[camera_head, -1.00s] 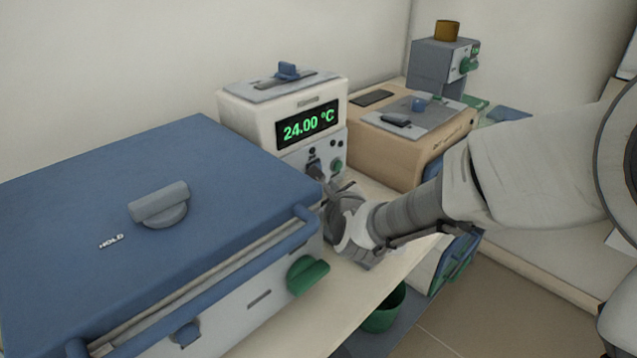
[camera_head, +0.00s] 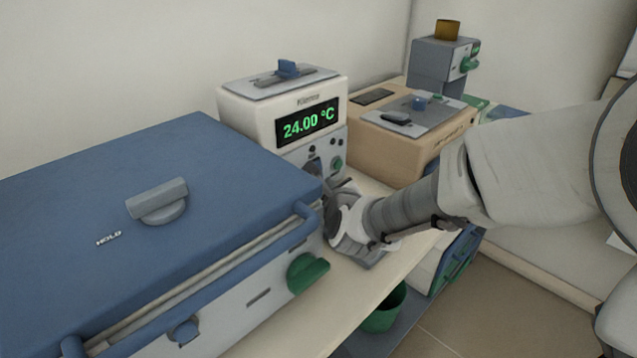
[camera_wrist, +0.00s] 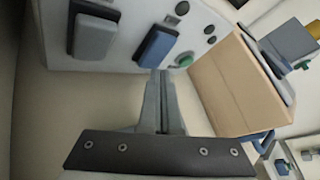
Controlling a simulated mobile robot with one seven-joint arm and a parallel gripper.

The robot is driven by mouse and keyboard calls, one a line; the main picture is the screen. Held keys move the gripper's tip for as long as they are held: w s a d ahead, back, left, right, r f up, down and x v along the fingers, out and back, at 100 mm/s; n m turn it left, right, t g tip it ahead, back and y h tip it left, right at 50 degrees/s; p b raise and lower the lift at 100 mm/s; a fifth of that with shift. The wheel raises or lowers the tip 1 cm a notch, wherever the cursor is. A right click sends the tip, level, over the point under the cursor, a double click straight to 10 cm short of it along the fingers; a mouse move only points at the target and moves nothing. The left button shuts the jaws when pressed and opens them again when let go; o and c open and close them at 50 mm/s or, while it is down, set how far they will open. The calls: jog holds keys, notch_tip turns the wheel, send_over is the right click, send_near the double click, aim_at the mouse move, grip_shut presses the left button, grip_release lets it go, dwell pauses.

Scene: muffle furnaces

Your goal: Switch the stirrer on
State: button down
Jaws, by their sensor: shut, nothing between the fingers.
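A white unit (camera_head: 262,118) with a green 24.00 °C display stands behind the large blue-lidded box. No label marks it as the stirrer. In the wrist view its front panel (camera_wrist: 190,28) carries a dark grey rocker switch (camera_wrist: 92,36), a blue rocker switch (camera_wrist: 156,46), a green knob (camera_wrist: 184,61) and small dark buttons. My gripper (camera_head: 330,184) is in front of this panel. In the wrist view my gripper (camera_wrist: 159,74) is shut and empty, its tips just below the blue switch; I cannot tell if they touch it. The head view partly hides the switches.
The blue-lidded box (camera_head: 110,190) with a green knob (camera_head: 307,272) stands close at left. A tan box (camera_head: 385,147) is at right, and a grey device (camera_head: 437,68) with a brown cup (camera_head: 447,30) stands behind it. A green bin (camera_head: 384,310) is below the bench edge.

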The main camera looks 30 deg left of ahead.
jog(key=shift+w+a, duration=0.1)
jog(key=shift+a, duration=0.25)
dwell(0.5)
dwell(0.3)
jog(key=shift+s+d+b, duration=0.25)
jog(key=shift+d+b, duration=0.4)
jog(key=shift+d, duration=0.05)
jog(key=shift+d, duration=0.15)
jog(key=shift+d+b, duration=0.3)
jog(key=shift+d, duration=0.05)
jog(key=shift+s+d+r+b, duration=0.15)
jog(key=shift+s+d+b, duration=0.1)
jog(key=shift+d, duration=0.4)
jog(key=shift+s+d+r+b, duration=0.1)
jog(key=shift+s+d+b, duration=0.1)
jog(key=shift+d, duration=0.4)
jog(key=shift+s+d+r+b, duration=0.15)
jog(key=shift+s+d, duration=0.1)
jog(key=shift+d, duration=0.4)
